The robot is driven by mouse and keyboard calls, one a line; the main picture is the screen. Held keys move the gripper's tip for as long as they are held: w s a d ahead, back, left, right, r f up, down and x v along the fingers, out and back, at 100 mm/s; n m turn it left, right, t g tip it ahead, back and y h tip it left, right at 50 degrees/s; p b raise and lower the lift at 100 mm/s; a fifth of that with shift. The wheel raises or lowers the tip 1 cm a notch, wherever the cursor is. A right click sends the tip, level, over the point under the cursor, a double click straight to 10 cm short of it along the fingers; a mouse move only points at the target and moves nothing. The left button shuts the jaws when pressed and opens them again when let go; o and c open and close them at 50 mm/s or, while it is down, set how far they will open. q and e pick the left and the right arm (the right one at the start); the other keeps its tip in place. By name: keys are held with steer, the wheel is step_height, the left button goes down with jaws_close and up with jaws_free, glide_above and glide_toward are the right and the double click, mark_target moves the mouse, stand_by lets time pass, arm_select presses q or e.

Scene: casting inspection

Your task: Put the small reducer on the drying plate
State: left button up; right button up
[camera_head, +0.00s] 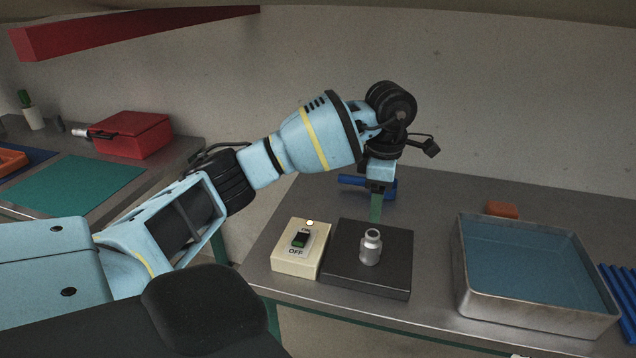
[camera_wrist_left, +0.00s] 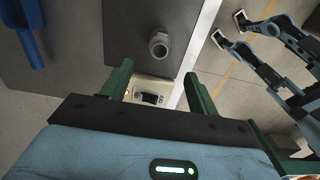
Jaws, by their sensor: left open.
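The small reducer (camera_head: 371,247), a silver metal fitting with a narrower neck, stands upright on the black drying plate (camera_head: 341,277). In the left wrist view the reducer (camera_wrist_left: 159,45) shows its round open end, on the dark plate (camera_wrist_left: 120,25). My left gripper (camera_head: 376,207) points down behind the reducer, over the far part of the plate. In the left wrist view its green fingers (camera_wrist_left: 158,70) are spread wide, with nothing between them. The reducer appears beyond the fingertips, apart from them. My right gripper is not seen.
A cream switch box (camera_head: 296,262) with a green rocker adjoins the plate's left side. A metal tank (camera_head: 535,320) of blue liquid stands right, with an orange block (camera_head: 502,209) behind it. A blue scoop (camera_head: 352,180) lies behind my gripper. Bare bench separates plate and tank.

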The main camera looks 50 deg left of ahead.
arm_select(q)
steer(key=s+d+f+g+h, duration=0.1)
steer(key=s+d+f+h, duration=0.1)
steer(key=d+f+h, duration=0.45)
steer(key=s+d+f+g+h, duration=0.1)
steer(key=s+d+f, duration=0.25)
steer(key=d, duration=0.65)
steer(key=s+d+f+n+t+h, duration=0.3)
steer(key=s+d+n+t+h, duration=0.4)
steer(key=d+n+h, duration=0.55)
steer(key=s+a+f+n+t+y, duration=0.45)
steer(key=f+n+y, duration=0.25)
steer(key=n, duration=0.5)
steer(key=s+a+f+n+t+y, duration=0.45)
steer(key=f+n+y, duration=0.2)
steer(key=n, duration=0.65)
steer(key=s+a+f+n+g+y, duration=0.2)
steer(key=s+f, duration=0.4)
steer(key=s, duration=0.3)
steer(key=s+a+f+n+g+y, duration=0.2)
steer(key=s+a+f+n+g, duration=0.2)
steer(key=s, duration=0.5)
steer(key=shift+s+f+n, duration=0.4)
steer(key=shift+f+n, duration=0.45)
steer(key=shift+n, duration=0.3)
